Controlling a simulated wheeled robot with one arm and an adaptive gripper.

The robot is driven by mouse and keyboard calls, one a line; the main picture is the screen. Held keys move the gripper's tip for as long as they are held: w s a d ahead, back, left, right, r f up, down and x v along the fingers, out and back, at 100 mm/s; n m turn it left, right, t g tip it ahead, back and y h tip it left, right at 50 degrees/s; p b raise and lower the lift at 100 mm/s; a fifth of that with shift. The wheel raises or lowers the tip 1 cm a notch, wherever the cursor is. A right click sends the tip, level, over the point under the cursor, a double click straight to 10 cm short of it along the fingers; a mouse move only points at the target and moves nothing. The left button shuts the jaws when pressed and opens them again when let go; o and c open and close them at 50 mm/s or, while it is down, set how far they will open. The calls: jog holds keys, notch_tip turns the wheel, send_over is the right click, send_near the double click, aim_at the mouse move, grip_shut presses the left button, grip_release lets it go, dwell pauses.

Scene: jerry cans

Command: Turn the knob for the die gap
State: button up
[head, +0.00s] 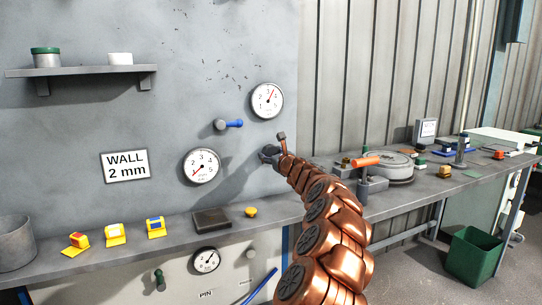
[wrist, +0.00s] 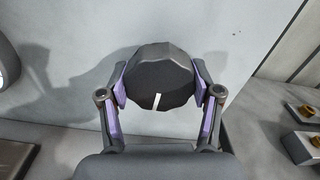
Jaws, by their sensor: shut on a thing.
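A dark, many-sided knob (wrist: 160,80) with a white pointer line sits on the grey wall in the wrist view. Its white line points down, towards my gripper, tilted slightly. My gripper (wrist: 160,88) is shut on the knob, with purple pads touching its left and right sides. In the head view my gripper (head: 270,155) is at the wall, right of the lower gauge. There the knob is mostly hidden by the gripper. An upper gauge (head: 267,100) and a lower gauge (head: 201,167) hang on the wall nearby. A sign (head: 125,165) reads "WALL 2 mm".
A blue-handled lever (head: 230,124) sticks out above my gripper. The bench (head: 290,212) below holds yellow items (head: 115,234), a dark block (head: 212,220) and an orange-handled tool (head: 366,162). A green bin (head: 475,262) stands on the floor at right.

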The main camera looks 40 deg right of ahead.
jog(key=n+b, duration=0.2)
jog(key=n, duration=0.2)
jog(key=shift+f, duration=0.15)
jog(key=n+b, duration=0.3)
jog(key=n, duration=0.1)
jog(key=shift+n, duration=0.4)
jog(key=n+b, duration=0.4)
jog(key=n, duration=0.2)
jog(key=shift+w, duration=0.1)
jog(key=shift+n+b, duration=0.3)
jog(key=shift+b, duration=0.05)
jog(key=o, duration=1.1)
jog(key=shift+o, duration=0.2)
